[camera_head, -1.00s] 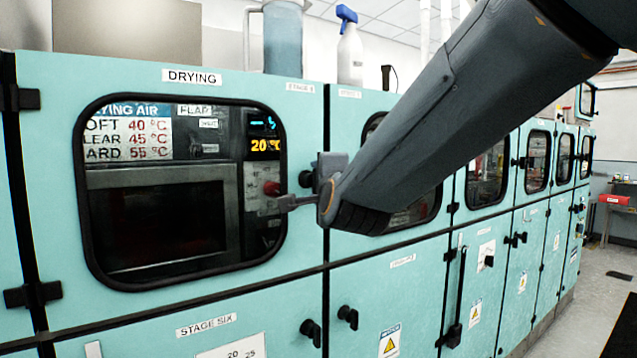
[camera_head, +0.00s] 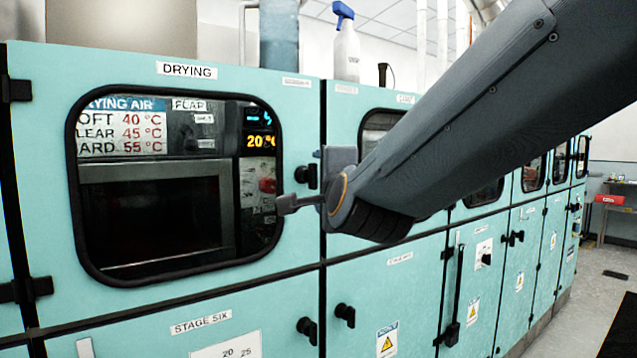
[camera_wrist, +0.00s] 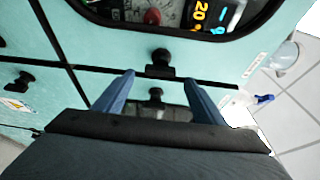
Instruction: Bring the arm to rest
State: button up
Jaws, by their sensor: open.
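My gripper (camera_head: 290,204) is at the end of my dark grey arm, in front of the teal machine near the right edge of the drying window (camera_head: 180,190). In the wrist view my gripper (camera_wrist: 160,92) shows two blue fingers spread apart with nothing between them. Behind and between the fingers is the teal machine front with black latch knobs; one knob (camera_wrist: 160,57) lies just beyond the fingertips. I cannot tell the exact gap between my gripper and the machine.
The row of teal cabinets (camera_head: 250,320) runs across the view, with knobs (camera_head: 345,315) and a long black handle (camera_head: 455,295). Open floor (camera_head: 600,290) lies at the right.

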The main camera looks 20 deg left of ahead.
jog(key=shift+v, duration=0.85)
jog(key=s+d+f+n+g+h, duration=0.1)
jog(key=d+f+n+g+h, duration=0.25)
jog(key=d+f, duration=0.75)
jog(key=d+f+n+g+h, duration=0.3)
jog(key=d+f, duration=0.5)
jog(key=f, duration=0.8)
jog(key=s+d+f+n+g+h, duration=0.1)
jog(key=s+d+f+n+g, duration=0.2)
jog(key=s+d+f, duration=0.3)
jog(key=s+d+f+n+g, duration=0.3)
jog(key=s+d+f+g, duration=0.3)
jog(key=s+d, duration=0.3)
jog(key=s, duration=0.2)
jog(key=shift+s+d+f+h, duration=0.25)
jog(key=shift+s+d+h, duration=0.1)
jog(key=shift+d, duration=0.05)
jog(key=shift+w, duration=0.1)
